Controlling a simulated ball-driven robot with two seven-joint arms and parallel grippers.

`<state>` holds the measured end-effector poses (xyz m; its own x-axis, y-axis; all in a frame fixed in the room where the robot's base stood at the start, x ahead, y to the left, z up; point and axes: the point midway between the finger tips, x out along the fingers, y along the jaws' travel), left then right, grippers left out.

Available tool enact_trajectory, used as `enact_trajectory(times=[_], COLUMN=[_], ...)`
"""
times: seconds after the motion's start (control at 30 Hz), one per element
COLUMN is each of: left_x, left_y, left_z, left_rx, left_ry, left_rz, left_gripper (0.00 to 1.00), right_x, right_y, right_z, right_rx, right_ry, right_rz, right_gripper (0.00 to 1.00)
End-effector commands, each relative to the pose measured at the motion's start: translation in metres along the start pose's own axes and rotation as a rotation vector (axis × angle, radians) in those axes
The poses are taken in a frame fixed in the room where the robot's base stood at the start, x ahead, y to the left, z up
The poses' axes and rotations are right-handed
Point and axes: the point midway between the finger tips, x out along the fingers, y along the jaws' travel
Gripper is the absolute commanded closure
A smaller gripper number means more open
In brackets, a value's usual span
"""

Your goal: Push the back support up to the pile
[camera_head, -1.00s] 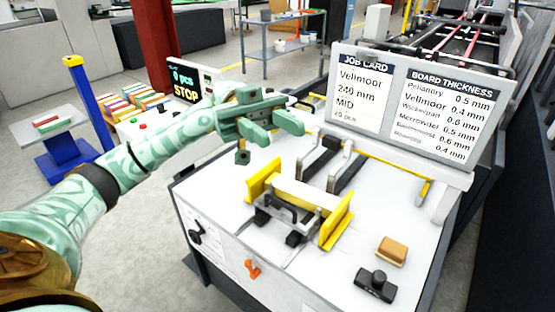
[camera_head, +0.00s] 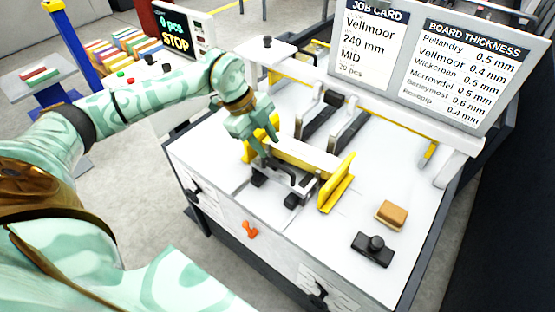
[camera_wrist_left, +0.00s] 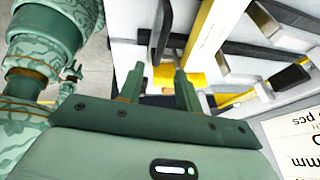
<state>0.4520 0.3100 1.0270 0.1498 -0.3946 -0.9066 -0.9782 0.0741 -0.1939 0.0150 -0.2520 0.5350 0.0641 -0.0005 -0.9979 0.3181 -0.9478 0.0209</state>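The back support (camera_head: 303,187) is a low grey bracket with a black arched handle and dark feet, on the white machine top. The pile (camera_head: 306,155) is a cream block just behind it, between two yellow side guides (camera_head: 337,184). My left gripper (camera_head: 266,158) points down at the left end of the support's handle and covers part of it and the left guide. My right gripper is not in view.
A sponge-like tan block (camera_head: 391,214) and a black knobbed block (camera_head: 372,249) lie on the right of the top. A job card and thickness board (camera_head: 420,60) stands behind. The top's right part is mostly clear.

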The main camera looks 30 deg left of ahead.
Motion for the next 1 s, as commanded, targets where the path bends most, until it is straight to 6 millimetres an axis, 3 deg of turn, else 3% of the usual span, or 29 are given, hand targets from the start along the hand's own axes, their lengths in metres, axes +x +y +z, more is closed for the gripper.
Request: enact_trajectory(times=[0.1,0.3,0.7,0.83,1.0], left_x=[0.03,0.059,0.068,0.068,0.068], left_y=[0.001,0.0,0.0,0.0,-0.001], left_z=[0.0,0.0,0.0,0.0,0.0], left_rx=[0.0,-0.001,0.0,0.0,0.0], left_ry=[0.003,0.002,0.0,0.001,0.001], left_rz=[0.002,0.002,0.0,0.0,-0.001], left_gripper=[0.66,0.66,0.66,0.99,1.0], right_x=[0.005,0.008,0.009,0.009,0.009], right_y=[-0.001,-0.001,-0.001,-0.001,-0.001], right_z=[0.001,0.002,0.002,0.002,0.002], right_rx=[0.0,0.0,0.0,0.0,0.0], right_ry=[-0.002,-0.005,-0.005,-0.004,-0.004], right_rz=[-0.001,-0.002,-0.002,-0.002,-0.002], right_gripper=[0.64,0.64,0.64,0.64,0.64])
